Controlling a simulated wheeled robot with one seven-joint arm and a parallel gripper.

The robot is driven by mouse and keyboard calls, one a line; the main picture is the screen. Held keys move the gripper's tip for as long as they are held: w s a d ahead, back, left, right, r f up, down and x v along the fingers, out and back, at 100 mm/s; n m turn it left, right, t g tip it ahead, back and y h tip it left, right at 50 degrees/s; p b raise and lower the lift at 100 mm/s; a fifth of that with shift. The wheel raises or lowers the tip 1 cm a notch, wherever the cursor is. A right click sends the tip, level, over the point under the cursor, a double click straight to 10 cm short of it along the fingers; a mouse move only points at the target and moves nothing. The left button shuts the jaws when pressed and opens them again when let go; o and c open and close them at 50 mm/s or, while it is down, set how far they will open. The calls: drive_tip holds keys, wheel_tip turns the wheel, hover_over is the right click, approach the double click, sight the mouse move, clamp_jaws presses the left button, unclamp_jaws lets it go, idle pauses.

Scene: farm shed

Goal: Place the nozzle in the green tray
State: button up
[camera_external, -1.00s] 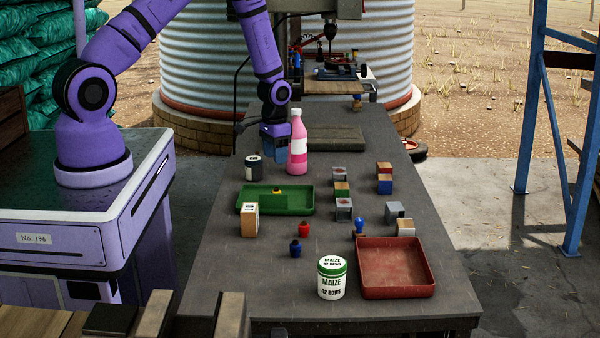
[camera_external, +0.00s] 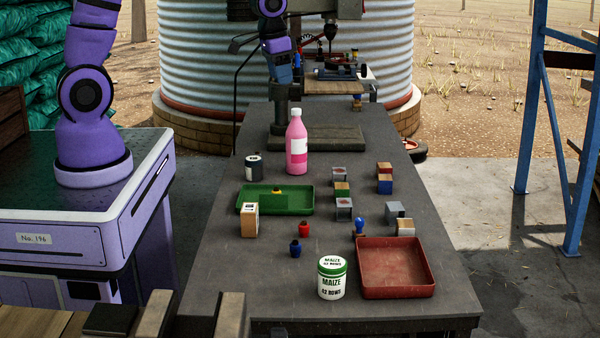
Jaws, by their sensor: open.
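The green tray (camera_external: 300,207) lies on the left side of the table, with a small yellow piece (camera_external: 277,191) inside it, toward its back wall. This piece looks like a nozzle, but it is too small to be sure. Similar small pieces stand on the table in front of the tray: a red one (camera_external: 304,230) and a dark blue one (camera_external: 295,248). A brighter blue one (camera_external: 360,226) stands farther right. My gripper (camera_external: 283,82) is raised over the far end of the table, well behind the tray. It is open, with nothing visible in it.
A pink bottle (camera_external: 297,145) and a dark can (camera_external: 254,167) stand behind the green tray. A wood-coloured block (camera_external: 249,220) is at its front left. Several blocks stand right of it. A red tray (camera_external: 396,270) and a maize tin (camera_external: 332,280) are in front.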

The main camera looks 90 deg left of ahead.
drive_tip(key=s+d+r+m+t, duration=0.2)
drive_tip(key=s+d+r, duration=0.7)
drive_tip(key=d+r, duration=0.45)
drive_tip(key=s+d+r+m, duration=0.1)
drive_tip(key=s+d+r, duration=0.1)
drive_tip(key=s, duration=0.5)
drive_tip(key=s+d+r+t+h, duration=0.1)
drive_tip(key=s+d+r, duration=0.1)
drive_tip(key=s+d, duration=0.2)
drive_tip(key=s, duration=0.2)
drive_tip(key=shift+s+d+r+m, duration=0.25)
drive_tip(key=shift+s+r+m, duration=0.1)
drive_tip(key=shift+s+m, duration=0.05)
